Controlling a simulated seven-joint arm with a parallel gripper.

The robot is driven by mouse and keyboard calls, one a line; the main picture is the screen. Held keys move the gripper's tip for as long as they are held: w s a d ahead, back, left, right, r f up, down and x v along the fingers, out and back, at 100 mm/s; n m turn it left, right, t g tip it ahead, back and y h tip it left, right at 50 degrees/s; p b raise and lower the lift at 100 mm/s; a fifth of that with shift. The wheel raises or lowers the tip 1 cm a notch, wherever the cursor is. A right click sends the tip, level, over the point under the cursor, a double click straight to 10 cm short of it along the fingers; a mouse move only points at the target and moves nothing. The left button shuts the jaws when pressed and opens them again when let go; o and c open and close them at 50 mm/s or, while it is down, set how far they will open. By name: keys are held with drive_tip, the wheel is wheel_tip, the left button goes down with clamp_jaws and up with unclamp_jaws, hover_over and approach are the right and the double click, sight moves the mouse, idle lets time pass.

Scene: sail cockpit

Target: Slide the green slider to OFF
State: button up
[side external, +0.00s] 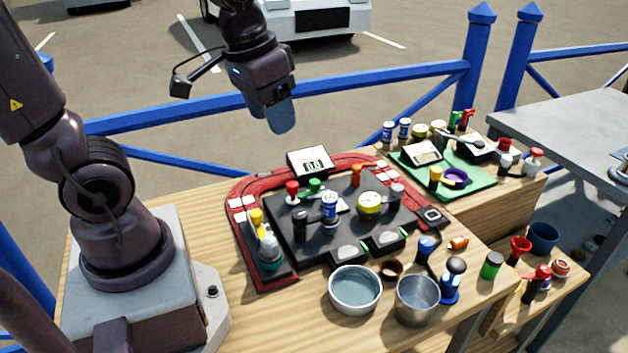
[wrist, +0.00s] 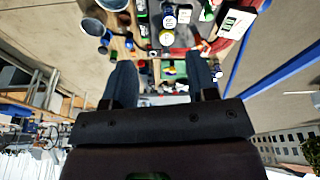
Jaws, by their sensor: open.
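In the side external view, a small green knob (side external: 314,185) stands near the back left of the dark panel (side external: 290,232), next to a red knob (side external: 292,189). It looks like the green slider, but its ON and OFF marks are too small to read. My gripper (side external: 282,118) is high above and behind the panel, apart from everything on it. In the wrist view my gripper (wrist: 161,76) has its two fingers spread with nothing held between them. The panel shows only small and partly cut off at the top of that view.
A red border (side external: 243,215) rings the panel, with a display (side external: 313,163) behind it. Several bottles and knobs stand on the panel. A bowl (side external: 355,290) and a metal cup (side external: 416,300) are in front. A green mat (side external: 465,182) lies right. A blue railing (side external: 400,82) runs behind.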

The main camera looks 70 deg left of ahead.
drive_tip(key=w+a+f+n+g, duration=0.2)
drive_tip(key=w+a+f+n, duration=0.1)
drive_tip(key=w+a+f, duration=0.3)
drive_tip(key=n, duration=0.4)
hover_over(315, 181)
wheel_tip(315, 181, down, 7)
drive_tip(key=shift+g, duration=0.3)
wheel_tip(315, 181, down, 13)
drive_tip(key=shift+r, duration=0.2)
